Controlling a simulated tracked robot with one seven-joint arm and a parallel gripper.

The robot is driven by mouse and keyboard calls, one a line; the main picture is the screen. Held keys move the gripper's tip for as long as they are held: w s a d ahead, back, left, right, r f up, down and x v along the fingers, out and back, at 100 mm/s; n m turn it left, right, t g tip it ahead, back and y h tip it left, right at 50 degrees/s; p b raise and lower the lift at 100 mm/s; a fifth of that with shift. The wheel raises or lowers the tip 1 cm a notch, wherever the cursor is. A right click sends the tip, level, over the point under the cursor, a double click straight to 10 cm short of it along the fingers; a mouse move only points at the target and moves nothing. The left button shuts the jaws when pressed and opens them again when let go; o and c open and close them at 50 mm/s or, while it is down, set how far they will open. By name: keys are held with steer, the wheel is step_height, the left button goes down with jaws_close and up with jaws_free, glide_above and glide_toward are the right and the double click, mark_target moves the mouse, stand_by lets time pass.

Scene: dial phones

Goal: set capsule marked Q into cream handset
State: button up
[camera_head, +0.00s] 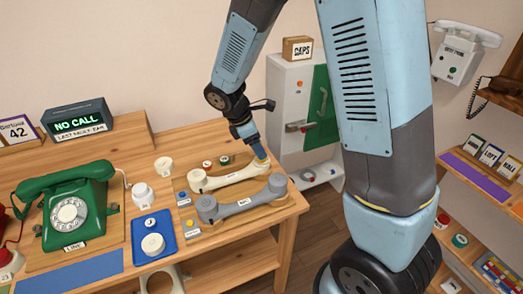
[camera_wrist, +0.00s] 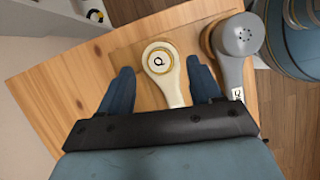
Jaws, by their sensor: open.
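The cream handset (camera_head: 225,178) lies on the wooden board, its far-right end under my gripper. In the wrist view the cream handset (camera_wrist: 173,92) shows a round end with a gold-coloured ring. The capsule marked Q (camera_wrist: 159,62) sits inside that ring, letter up; how deep it sits I cannot tell. My gripper (camera_wrist: 158,68) is open, one finger on each side of the handset's end, with gaps between and nothing held. In the head view my gripper (camera_head: 262,160) is above that end and hides the capsule.
The grey handset (camera_head: 240,204) lies close in front, parallel. A blue tray (camera_head: 166,221) holds white pieces, one marked J. The green phone (camera_head: 75,211) stands at left. A white cabinet (camera_head: 290,95) with an open green door stands behind right. The table's right edge is near.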

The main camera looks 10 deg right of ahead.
steer(key=v, duration=1)
steer(key=shift+r, duration=0.15)
steer(key=s+d+r+m+t+y, duration=0.25)
steer(key=s+d+r+m, duration=0.55)
steer(key=d+r+m, duration=0.4)
steer(key=s+d+r+m+t+y, duration=0.2)
steer(key=s+d+m, duration=0.5)
steer(key=s, duration=0.4)
steer(key=shift+d+r, duration=0.2)
steer(key=shift+r, duration=0.5)
